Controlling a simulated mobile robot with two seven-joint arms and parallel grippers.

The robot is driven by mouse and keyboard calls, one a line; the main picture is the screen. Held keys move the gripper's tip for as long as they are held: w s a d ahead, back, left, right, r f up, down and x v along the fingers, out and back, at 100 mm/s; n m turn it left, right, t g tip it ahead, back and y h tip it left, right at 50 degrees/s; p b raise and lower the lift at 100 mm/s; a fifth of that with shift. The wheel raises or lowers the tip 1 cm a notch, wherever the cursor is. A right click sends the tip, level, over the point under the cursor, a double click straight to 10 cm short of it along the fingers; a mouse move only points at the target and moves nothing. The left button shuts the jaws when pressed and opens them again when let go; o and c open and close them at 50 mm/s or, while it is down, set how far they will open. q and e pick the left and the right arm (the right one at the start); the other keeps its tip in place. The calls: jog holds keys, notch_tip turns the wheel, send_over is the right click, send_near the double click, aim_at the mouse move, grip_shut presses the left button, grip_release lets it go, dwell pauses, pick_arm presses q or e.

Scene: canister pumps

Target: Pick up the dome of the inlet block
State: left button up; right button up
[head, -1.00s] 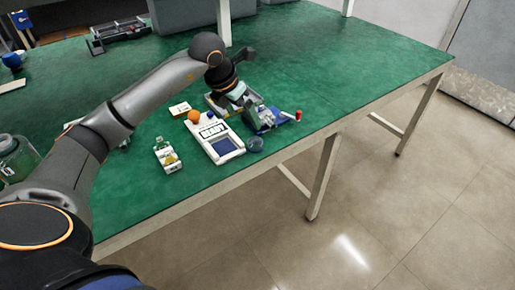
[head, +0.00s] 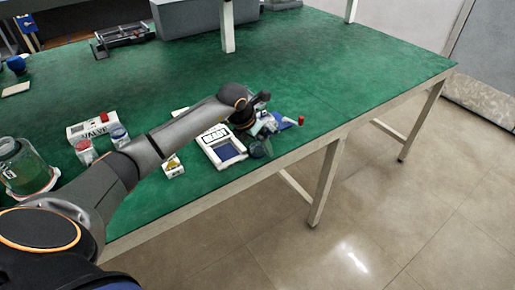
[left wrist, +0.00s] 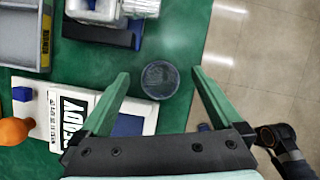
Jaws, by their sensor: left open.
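A small clear round dome (left wrist: 160,79) lies on the green table near its edge in the left wrist view. It also shows in the head view (head: 260,149), just right of the white READY tray. My left gripper (left wrist: 160,73) is open and empty, with its green fingertips on either side of the dome in the picture. I cannot tell how far above it they are. In the head view the left gripper (head: 262,126) is partly hidden by its own wrist. The inlet block itself I cannot make out for certain. My right gripper is not in view.
A grey bin (left wrist: 24,60) and a white-and-blue device (left wrist: 105,15) stand beyond. The table edge is close on the right.

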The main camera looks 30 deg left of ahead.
pick_arm(q)
jog(key=shift+c, duration=0.2)
jog(key=c, duration=1.4)
